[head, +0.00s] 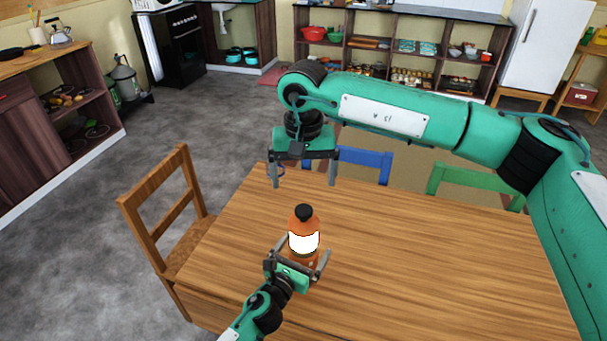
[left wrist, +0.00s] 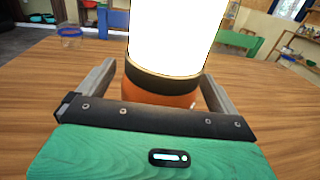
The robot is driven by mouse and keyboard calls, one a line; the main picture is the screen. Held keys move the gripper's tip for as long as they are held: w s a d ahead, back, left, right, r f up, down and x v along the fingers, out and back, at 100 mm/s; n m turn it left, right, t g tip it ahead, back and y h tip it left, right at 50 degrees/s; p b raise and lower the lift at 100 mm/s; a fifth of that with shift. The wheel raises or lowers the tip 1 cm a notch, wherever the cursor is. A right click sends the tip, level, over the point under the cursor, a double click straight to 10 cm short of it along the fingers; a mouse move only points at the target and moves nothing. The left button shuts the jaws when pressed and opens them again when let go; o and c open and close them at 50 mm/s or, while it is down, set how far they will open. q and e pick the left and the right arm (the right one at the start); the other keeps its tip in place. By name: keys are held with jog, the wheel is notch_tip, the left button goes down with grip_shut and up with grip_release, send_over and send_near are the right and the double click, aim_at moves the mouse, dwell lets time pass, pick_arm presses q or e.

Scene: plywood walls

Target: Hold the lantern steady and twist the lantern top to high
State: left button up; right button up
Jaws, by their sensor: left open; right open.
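The lantern (head: 304,243) stands upright on the wooden table, with an orange body, a glowing white middle and a black top (head: 304,212). My left gripper (head: 300,257) is open, low at the lantern's near side, with a finger on either side of it. In the left wrist view the lantern's bright middle and orange base (left wrist: 158,104) sit between the two fingers; its top is out of frame. My right gripper (head: 304,178) is open and empty, pointing down above the table's far left part, beyond the lantern and higher than its top.
The wooden table (head: 430,270) is mostly clear around the lantern. A wooden chair (head: 165,215) stands at the left, with a blue chair (head: 365,163) and a green chair (head: 470,183) at the far side. A small clear cup-like item (left wrist: 71,36) shows in the left wrist view.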

pick_arm(q)
jog(key=v, duration=1.2)
